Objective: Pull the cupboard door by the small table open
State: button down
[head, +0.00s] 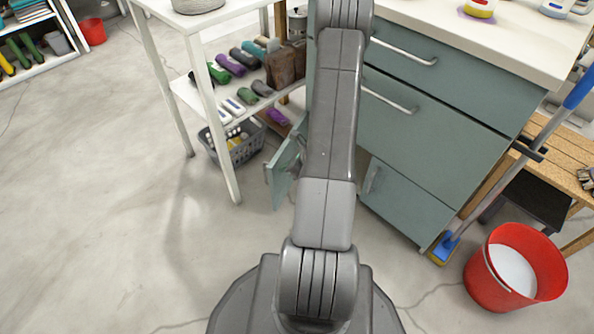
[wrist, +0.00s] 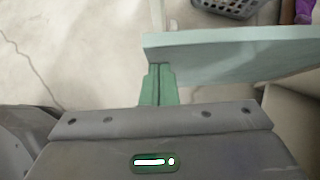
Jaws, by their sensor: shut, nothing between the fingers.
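The cupboard (head: 440,115) is grey-green with a pale top and stands right of the small white table (head: 168,80). Its low door (head: 284,175) stands ajar, swung out toward the table's front leg, with a light handle on its left side. In the wrist view the door panel (wrist: 235,52) runs from the middle to the right edge. My gripper (wrist: 158,72) shows there with its green fingers shut and empty, right at the door's left end; I cannot tell whether they touch it. In the head view my arm hides the gripper and part of the cupboard front.
A grey basket (head: 232,150) is on the floor under the small table, also at the top of the wrist view (wrist: 230,8). A red bucket (head: 515,268) and a blue-handled mop (head: 550,125) are at the right. The floor at left is clear.

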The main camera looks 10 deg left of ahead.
jog(key=shift+w+a, duration=0.15)
jog(key=shift+a, duration=0.4)
